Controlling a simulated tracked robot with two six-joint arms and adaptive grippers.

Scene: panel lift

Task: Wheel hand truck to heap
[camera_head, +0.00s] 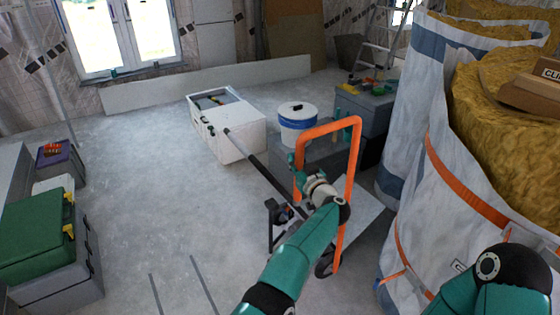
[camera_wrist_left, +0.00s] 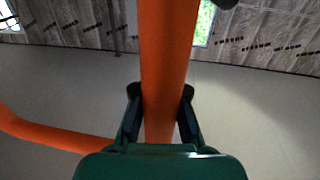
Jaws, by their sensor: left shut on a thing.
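The hand truck has an orange tube frame (camera_head: 351,170) and stands in the middle right of the head view, with a dark wheel low at its side. My left gripper (camera_head: 294,167) is shut on the frame's left upright. In the left wrist view its two dark fingers (camera_wrist_left: 160,95) lie on both sides of the orange tube (camera_wrist_left: 165,50). A heap of yellow-brown fill (camera_head: 495,85) rises from large white bags at the right. My right arm shows at the lower right, but its gripper is out of the picture.
A white box (camera_head: 238,142) and a white bucket with a blue band (camera_head: 298,128) stand beyond the hand truck. Grey cases (camera_head: 362,112) stand near the bags (camera_head: 405,120). Green-lidded cases (camera_head: 40,240) stand at the left. The floor between is mostly clear.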

